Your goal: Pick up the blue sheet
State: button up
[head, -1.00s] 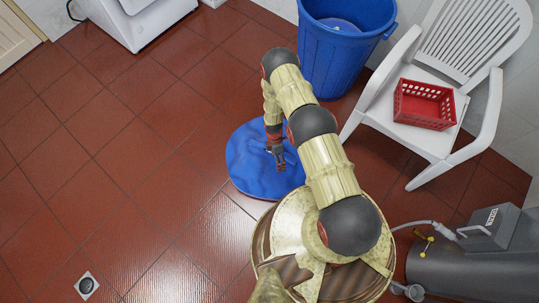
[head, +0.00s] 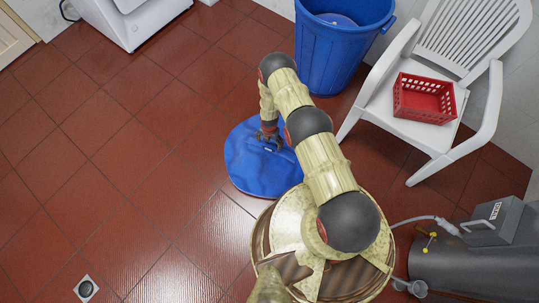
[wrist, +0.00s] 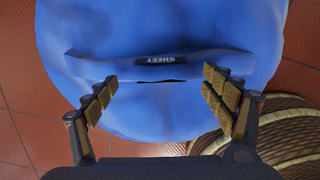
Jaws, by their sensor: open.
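The blue sheet (head: 255,165) is a rounded blue bundle on the red tiled floor, beside my round base. In the wrist view the blue sheet (wrist: 160,110) fills most of the picture, with a raised band across it and a dark label reading "SHEET". My gripper (head: 269,143) is over the sheet in the head view. In the wrist view my gripper (wrist: 160,80) is open, its two padded fingers spread on either side of the band's near edge. Nothing is between the fingers that I can see gripped. Whether the fingertips touch the sheet I cannot tell.
A tall blue bin (head: 340,50) stands behind the sheet. A white plastic chair (head: 440,155) holding a red crate (head: 424,98) stands to the right. A grey metal machine (head: 480,255) is at lower right. The tiled floor (head: 120,170) to the left is clear.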

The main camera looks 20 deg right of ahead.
aim_at(270, 146)
notch_tip(270, 146, down, 4)
jog(key=shift+s+f+b, duration=0.1)
jog(key=shift+f+b, duration=0.05)
jog(key=shift+b, duration=0.85)
jog(key=shift+c, duration=0.7)
jog(key=c, duration=2)
